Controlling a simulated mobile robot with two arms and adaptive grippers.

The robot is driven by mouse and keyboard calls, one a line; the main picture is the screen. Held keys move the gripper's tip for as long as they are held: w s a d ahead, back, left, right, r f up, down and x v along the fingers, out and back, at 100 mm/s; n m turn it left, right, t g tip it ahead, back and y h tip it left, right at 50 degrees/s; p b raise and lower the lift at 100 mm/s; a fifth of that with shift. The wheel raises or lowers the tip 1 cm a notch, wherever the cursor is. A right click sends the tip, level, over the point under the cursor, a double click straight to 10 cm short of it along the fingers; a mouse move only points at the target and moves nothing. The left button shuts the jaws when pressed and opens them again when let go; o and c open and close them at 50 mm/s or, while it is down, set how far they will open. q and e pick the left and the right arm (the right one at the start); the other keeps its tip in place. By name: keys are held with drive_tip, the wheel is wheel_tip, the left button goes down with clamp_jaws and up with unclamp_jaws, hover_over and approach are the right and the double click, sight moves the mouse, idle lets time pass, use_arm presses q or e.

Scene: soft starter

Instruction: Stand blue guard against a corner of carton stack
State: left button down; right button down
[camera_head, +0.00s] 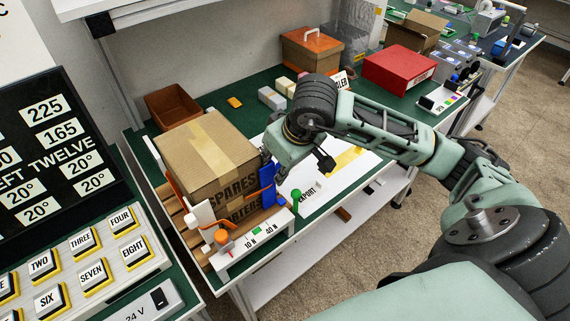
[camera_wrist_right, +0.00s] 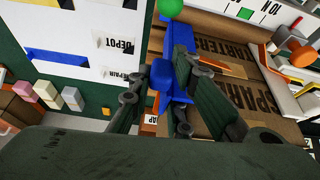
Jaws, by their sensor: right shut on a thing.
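The carton stack (camera_head: 195,150) stands on a slatted wooden base at the left of the green bench; its printed side also shows in the right wrist view (camera_wrist_right: 227,75). The blue guard (camera_head: 268,186) is upright at the carton's right front corner. In the right wrist view the blue guard (camera_wrist_right: 180,47) lies between my right gripper's fingers, close along the carton's edge; I cannot tell whether it touches the carton. My right gripper (camera_head: 270,168) is shut on the guard, its fingertips partly hidden by its own wrist in the head view. My left gripper is not in view.
A green ball-topped post (camera_head: 296,195) stands just right of the guard. A brown bin (camera_head: 173,105) is behind the carton. A red box (camera_head: 399,69) stands farther right.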

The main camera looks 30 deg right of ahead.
drive_tip(key=shift+a+f, duration=0.25)
drive_tip(key=shift+a, duration=0.35)
drive_tip(key=c, duration=1.6)
unclamp_jaws()
drive_tip(key=shift+s, duration=0.1)
drive_tip(key=shift+o, duration=0.2)
drive_tip(key=shift+r, duration=0.15)
drive_tip(key=d+v, duration=0.1)
drive_tip(key=v, duration=1.1)
drive_tip(key=shift+w, duration=0.25)
drive_tip(key=shift+d, duration=0.15)
